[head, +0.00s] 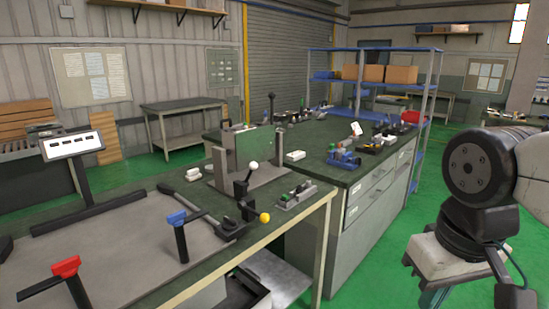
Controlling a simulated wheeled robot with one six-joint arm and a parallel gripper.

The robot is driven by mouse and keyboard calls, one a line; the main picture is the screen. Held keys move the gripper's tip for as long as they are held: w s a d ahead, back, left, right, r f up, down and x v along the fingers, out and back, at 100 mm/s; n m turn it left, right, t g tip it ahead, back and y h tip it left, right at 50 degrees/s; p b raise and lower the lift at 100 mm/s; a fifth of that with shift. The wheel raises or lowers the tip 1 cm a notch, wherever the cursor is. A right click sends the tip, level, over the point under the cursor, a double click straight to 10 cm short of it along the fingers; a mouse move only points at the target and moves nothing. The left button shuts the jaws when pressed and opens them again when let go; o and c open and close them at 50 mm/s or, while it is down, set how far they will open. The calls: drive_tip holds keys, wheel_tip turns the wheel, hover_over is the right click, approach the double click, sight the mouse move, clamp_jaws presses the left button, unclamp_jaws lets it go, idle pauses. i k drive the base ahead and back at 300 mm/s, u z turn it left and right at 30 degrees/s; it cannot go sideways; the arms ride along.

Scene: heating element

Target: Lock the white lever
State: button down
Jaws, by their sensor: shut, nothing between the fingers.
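A lever with a white ball knob (253,165) stands near the right end of the front bench. Its dark arm leans up from a black clamp-like mechanism (248,206), with the white knob at the top. A yellow ball knob (264,217) sits low on the right side of the same mechanism. I cannot tell from this distance whether the lever is locked. My gripper is outside the view; only part of my arm shows at the right.
The front bench (120,262) also carries a red-topped handle (66,266), a blue-topped handle (177,218) and a tilted white display panel (72,146). A green upright plate (254,150) stands behind the lever. A second bench (335,172) holds small devices. Green floor is open at right.

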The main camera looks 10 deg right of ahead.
sight(253, 166)
drive_tip(key=z, duration=0.3)
drive_tip(key=i, duration=1.55)
drive_tip(key=u, duration=0.45)
